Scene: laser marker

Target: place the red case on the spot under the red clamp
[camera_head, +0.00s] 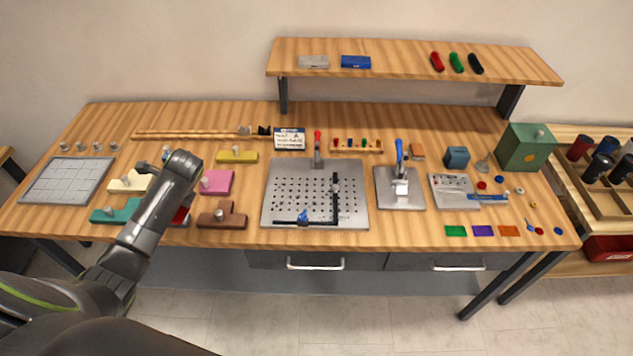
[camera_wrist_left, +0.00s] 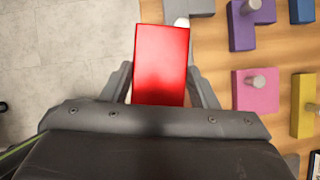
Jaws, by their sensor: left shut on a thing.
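The red case (camera_wrist_left: 161,65) is a plain red block between the fingers of my left gripper (camera_wrist_left: 162,85), which is shut on it. In the head view only a bit of the red case (camera_head: 180,216) shows behind my left arm, above the table's front left part; the fingers are hidden there. The red clamp (camera_head: 318,143) stands at the back edge of a grey perforated plate (camera_head: 278,190), to the right of my left gripper. Black rulers (camera_head: 335,200) form a corner on that plate. My right gripper is not in view.
Coloured blocks with pegs, such as the pink block (camera_head: 217,182) and brown block (camera_head: 222,216), stand near my left arm. A small blue piece (camera_head: 303,215) sits at the lower ruler. A blue-handled clamp (camera_head: 400,158) stands right of the plate. A shelf (camera_head: 400,54) overhangs the back.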

